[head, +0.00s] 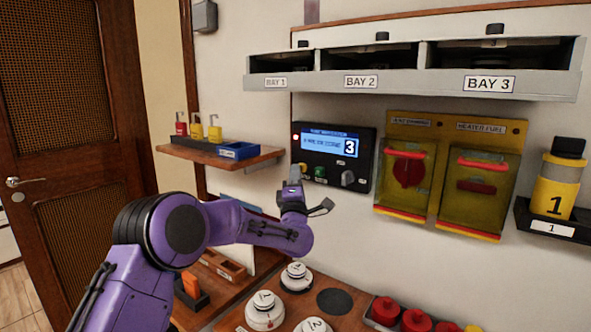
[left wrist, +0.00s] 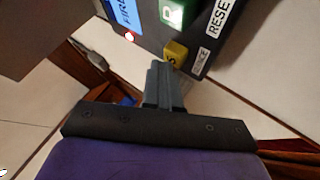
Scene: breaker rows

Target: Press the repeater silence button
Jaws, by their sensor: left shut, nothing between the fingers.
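The repeater panel (head: 363,158) is a black box on the wall with a lit blue screen (head: 325,145). In the left wrist view, its yellow button (left wrist: 176,52), marked S, has a label reading SILENCE (left wrist: 200,61) beside it. A green button (left wrist: 172,14), marked R, has a RESET label (left wrist: 218,17). My left gripper (head: 295,174) is shut and empty, just in front of the panel's lower left corner. In the left wrist view its fingertips (left wrist: 159,68) are close to the yellow button; I cannot tell whether they touch it. My right gripper is not in view.
A wooden shelf (head: 180,151) with small padlocks is left of the panel. Yellow covers (head: 410,125) are on its right. The bay rack (head: 420,84) overhangs above. White round parts (head: 265,311) and red ones (head: 417,321) are below.

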